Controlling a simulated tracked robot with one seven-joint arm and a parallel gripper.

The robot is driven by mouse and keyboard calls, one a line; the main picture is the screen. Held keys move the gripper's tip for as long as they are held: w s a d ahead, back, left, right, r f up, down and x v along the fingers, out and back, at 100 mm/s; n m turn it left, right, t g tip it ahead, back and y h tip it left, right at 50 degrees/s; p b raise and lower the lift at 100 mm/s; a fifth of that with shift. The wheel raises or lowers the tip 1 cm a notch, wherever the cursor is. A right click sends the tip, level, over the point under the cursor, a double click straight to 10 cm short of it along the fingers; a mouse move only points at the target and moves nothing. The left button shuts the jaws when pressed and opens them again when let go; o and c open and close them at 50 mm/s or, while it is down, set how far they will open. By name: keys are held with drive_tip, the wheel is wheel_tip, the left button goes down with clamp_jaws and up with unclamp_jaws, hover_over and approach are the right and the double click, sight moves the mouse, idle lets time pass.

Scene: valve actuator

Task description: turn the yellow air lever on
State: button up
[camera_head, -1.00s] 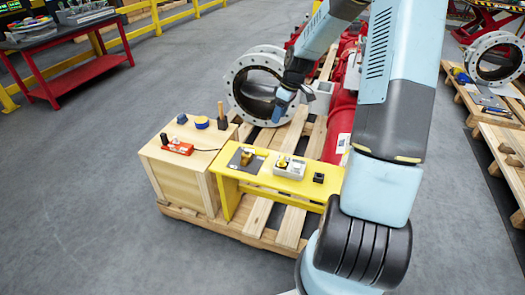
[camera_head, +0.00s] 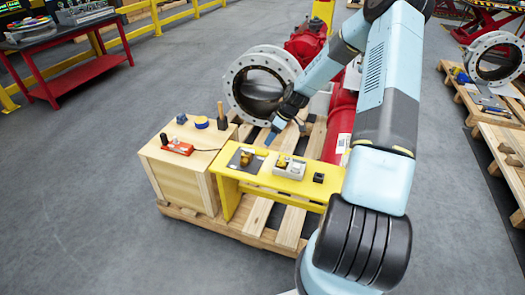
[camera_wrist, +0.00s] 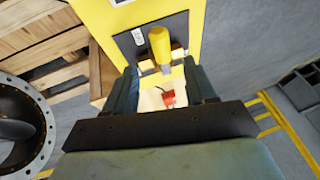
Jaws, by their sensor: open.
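The yellow air lever (camera_wrist: 160,46) stands on a dark plate (camera_wrist: 138,40) on the yellow bench in the wrist view. In the head view the lever (camera_head: 248,155) shows small on its grey plate at the left part of the yellow bench (camera_head: 228,190). My gripper (camera_head: 271,138) is above and behind the bench in the head view, apart from the lever. In the wrist view my gripper (camera_wrist: 162,86) is open, with one dark finger on each side, and the lever's handle appears just beyond the gap between them. Nothing is seen held.
A white box with a yellow part (camera_head: 289,168) and a small black block (camera_head: 318,178) stand on the bench, right of the lever. A wooden box (camera_head: 175,170) with an orange-red device (camera_head: 178,147) adjoins on the left. A large flanged ring (camera_head: 240,90) stands behind.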

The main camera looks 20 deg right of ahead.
sight(256, 152)
drive_tip(key=x, duration=0.7)
drive_tip(key=shift+f, duration=0.2)
drive_tip(key=shift+c, duration=0.3)
clamp_jaws()
